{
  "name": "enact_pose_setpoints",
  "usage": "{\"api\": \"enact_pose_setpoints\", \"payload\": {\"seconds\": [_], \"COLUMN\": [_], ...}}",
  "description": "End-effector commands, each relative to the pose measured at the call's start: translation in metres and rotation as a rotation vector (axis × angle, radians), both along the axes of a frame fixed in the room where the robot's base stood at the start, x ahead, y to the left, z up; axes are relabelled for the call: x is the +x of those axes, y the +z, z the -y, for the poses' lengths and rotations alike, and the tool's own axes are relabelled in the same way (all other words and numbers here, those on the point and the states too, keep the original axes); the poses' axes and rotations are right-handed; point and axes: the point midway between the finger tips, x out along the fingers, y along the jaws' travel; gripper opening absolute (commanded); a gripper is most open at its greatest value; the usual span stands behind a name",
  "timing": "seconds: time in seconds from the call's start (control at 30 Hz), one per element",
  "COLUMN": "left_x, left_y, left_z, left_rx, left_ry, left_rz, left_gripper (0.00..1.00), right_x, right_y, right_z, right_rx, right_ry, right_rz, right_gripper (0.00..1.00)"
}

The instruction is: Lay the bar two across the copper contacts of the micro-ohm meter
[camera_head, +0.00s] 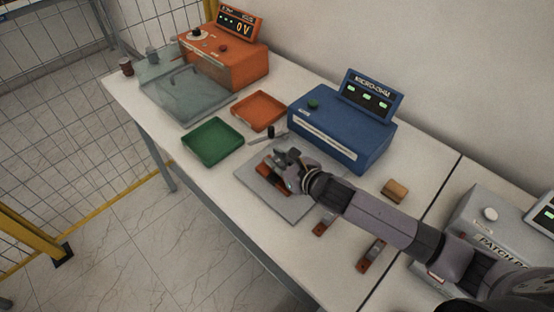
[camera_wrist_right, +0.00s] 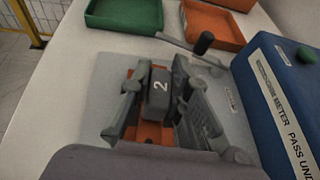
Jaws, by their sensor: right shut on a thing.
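Bar two (camera_wrist_right: 160,88) is a copper strip with a dark block in its middle marked "2"; its copper end also shows in the head view (camera_head: 267,171). My right gripper (camera_head: 284,160) is shut on the dark block, with a finger on each side in the right wrist view (camera_wrist_right: 159,98). The bar is over the grey plate (camera_head: 301,206) in front of the blue micro-ohm meter (camera_head: 345,127). The gripper and bar hide the copper contacts, so I cannot tell whether the bar touches them. My left gripper is not in view.
Two other bars (camera_head: 323,225) (camera_head: 371,254) lie right of the plate, near my right arm. A small brown block (camera_head: 395,190) lies beside the meter. A black-knobbed lever (camera_head: 270,132), green tray (camera_head: 212,142) and orange tray (camera_head: 259,111) are behind the plate.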

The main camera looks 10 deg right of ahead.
Motion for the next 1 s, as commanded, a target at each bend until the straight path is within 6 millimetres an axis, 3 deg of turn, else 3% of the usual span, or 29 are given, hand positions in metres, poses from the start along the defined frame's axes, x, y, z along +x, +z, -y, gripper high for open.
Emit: {"api": "enact_pose_setpoints", "payload": {"seconds": [0.13, 1.0], "left_x": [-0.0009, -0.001], "left_y": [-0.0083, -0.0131], "left_z": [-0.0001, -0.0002], "left_rx": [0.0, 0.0], "left_ry": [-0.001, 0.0], "left_rz": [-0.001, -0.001], "left_gripper": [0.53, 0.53], "right_x": [0.0002, 0.0003], "right_y": [-0.007, -0.0146], "right_z": [-0.0002, -0.0001], "right_rx": [0.003, 0.001], "right_ry": [-0.001, 0.0], "right_rz": [0.001, 0.002], "right_gripper": [0.0, 0.0]}}
